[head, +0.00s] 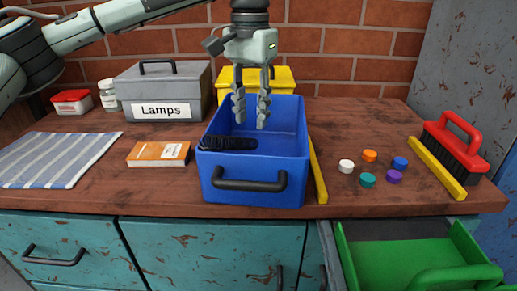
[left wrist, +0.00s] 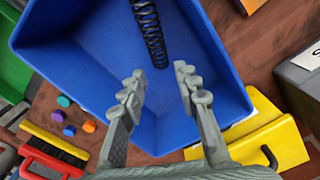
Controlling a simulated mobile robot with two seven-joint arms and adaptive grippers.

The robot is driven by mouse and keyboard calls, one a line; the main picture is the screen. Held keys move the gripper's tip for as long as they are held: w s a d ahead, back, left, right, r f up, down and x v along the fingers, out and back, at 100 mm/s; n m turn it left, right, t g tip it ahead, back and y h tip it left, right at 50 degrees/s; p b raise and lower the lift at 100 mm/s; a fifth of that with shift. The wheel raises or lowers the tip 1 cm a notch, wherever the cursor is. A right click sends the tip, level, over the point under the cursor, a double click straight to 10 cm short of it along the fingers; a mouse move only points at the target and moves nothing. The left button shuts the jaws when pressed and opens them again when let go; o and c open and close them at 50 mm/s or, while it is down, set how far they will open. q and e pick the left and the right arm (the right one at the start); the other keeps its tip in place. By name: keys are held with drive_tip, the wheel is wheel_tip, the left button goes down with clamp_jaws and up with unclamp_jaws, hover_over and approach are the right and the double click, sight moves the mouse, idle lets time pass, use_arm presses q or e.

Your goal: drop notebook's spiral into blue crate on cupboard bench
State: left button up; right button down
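The blue crate (head: 285,170) stands on the cupboard bench (head: 110,190), and its inside fills much of the left wrist view (left wrist: 90,60). The black notebook spiral (head: 227,143) shows at the crate's front left rim in the head view. In the left wrist view the spiral (left wrist: 150,32) runs from the top edge over the crate's blue inside; I cannot tell whether it touches the rim or floor. My left gripper (head: 251,110) points down over the crate's back part. Its fingers (left wrist: 160,80) are apart with nothing between them, clear of the spiral. My right gripper is not in view.
An orange notebook (head: 158,153) and striped cloth (head: 55,160) lie left of the crate. Behind stand a grey Lamps box (head: 190,80) and yellow box (head: 283,76). Several caps (head: 346,166) and a red brush (head: 460,135) lie right. A green drawer (head: 410,265) is open below.

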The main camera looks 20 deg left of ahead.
use_arm(q)
drive_tip(key=shift+o, duration=0.7)
wheel_tip(320, 180, up, 12)
